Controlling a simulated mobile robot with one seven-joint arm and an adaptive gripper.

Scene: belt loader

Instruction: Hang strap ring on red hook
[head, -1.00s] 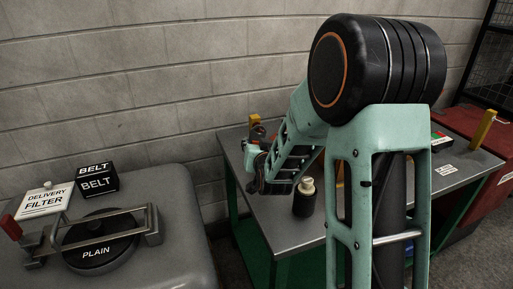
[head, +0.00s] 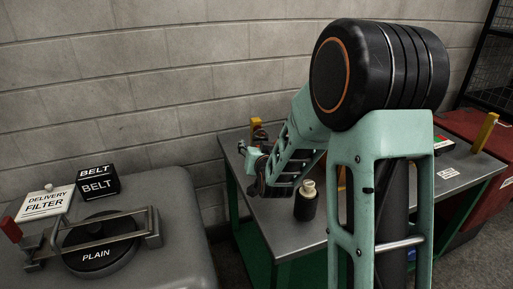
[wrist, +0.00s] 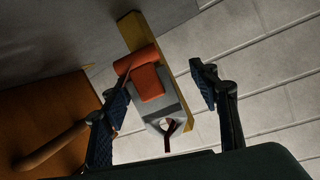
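My gripper (wrist: 162,96) is open in the wrist view, with its two dark fingers well apart. Between and beyond them is a grey piece (wrist: 166,104) with a small hole, a red-orange block and a red-orange roller on it. I cannot tell whether this is the strap ring or part of the hook. A yellow post (wrist: 182,85) stands behind it. No contact with the fingers is clear. In the head view my gripper (head: 257,163) is beside the yellow post (head: 256,124) at the table's back left. The red hook and strap ring are not distinguishable there.
A dark bottle with a pale cap (head: 306,203) stands on the grey table (head: 283,232) near my arm. Another yellow post (head: 485,132) is at right. The grey machine (head: 180,225) at left carries labelled blocks. A brick wall (head: 150,60) is behind.

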